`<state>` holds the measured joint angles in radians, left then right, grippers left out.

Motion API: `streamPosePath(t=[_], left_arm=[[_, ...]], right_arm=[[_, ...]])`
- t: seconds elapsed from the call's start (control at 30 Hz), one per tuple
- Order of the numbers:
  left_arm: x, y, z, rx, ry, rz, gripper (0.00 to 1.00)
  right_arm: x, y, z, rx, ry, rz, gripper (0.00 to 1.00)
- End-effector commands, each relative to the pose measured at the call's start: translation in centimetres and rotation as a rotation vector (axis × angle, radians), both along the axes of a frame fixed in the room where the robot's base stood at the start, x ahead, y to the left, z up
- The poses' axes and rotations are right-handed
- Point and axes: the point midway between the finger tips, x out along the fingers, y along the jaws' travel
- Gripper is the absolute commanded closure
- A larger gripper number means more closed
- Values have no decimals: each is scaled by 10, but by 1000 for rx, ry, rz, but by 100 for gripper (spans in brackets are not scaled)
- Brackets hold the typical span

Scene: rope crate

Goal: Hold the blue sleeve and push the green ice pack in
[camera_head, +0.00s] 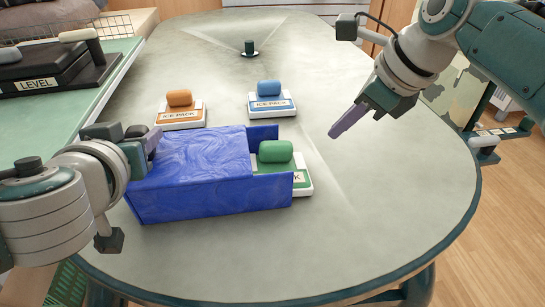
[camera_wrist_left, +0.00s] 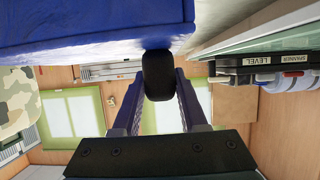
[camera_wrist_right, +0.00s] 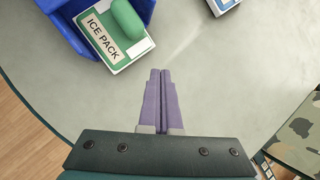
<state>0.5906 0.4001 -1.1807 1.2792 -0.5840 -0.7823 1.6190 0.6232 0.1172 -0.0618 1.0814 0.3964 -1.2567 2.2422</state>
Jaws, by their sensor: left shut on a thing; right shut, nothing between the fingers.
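The blue sleeve (camera_head: 190,185) lies on the table, its open end toward the right. My left gripper (camera_head: 152,142) is at its left end. In the left wrist view, the left gripper (camera_wrist_left: 158,75) is shut on a black knob (camera_wrist_left: 158,72) against the blue sleeve (camera_wrist_left: 80,35). The green ice pack (camera_head: 276,152), a green block on a white labelled base, sits partly inside the sleeve's open end; its right end sticks out. It also shows in the right wrist view (camera_wrist_right: 126,20). My right gripper (camera_head: 334,134) is shut and empty, above the table to the right of the pack, apart from it.
An orange ice pack (camera_head: 180,108) and a blue ice pack (camera_head: 271,100) stand behind the sleeve. A small dark peg on a disc (camera_head: 249,48) stands farther back. A green side surface with a black case (camera_head: 50,70) is at left. The table right of the pack is clear.

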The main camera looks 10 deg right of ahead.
Motion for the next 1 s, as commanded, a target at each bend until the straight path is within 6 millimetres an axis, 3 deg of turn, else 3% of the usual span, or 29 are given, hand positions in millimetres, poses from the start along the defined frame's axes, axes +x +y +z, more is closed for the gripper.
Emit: streamPosePath(t=[0.17,0.6,1.0], left_arm=[[0,0,-1,0,2,0,100],[0,0,-1,0,2,0,100],[0,0,-1,0,2,0,100]], right_arm=[[-2,1,-1,46,15,-45,100],[-2,1,-63,45,14,-44,100],[0,1,-83,44,9,-43,100]])
